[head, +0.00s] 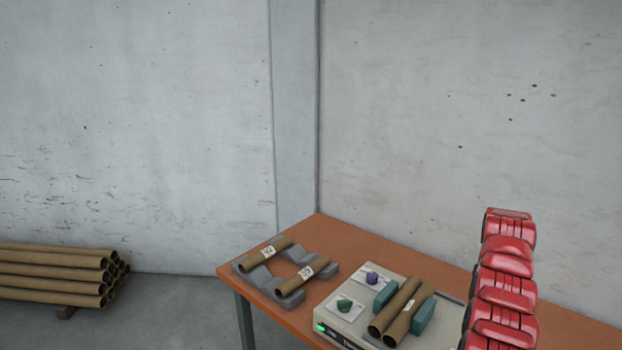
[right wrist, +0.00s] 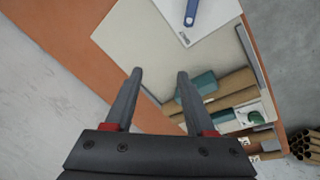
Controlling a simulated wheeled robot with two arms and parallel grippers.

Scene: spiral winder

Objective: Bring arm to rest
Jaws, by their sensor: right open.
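My right gripper (right wrist: 159,76) is open in the right wrist view, its two dark fingers apart with nothing between them. It hangs above the pale top of the winder (right wrist: 140,40). In the head view my red right arm stands up at the right, and its gripper is out of the picture. The winder (head: 345,318) sits on the orange table, with two brown tubes (head: 402,306) side by side between teal blocks (head: 424,318). The tubes also show in the right wrist view (right wrist: 226,91), to the right of the fingers. My left gripper is not in view.
Two short labelled tubes (head: 303,276) rest on grey cradles (head: 327,279) on the table (head: 350,241). The winder carries a purple knob (head: 372,278) and a green knob (head: 344,305). A white sheet with a blue object (right wrist: 190,13) lies nearby. Tubes are stacked (head: 55,275) on the floor.

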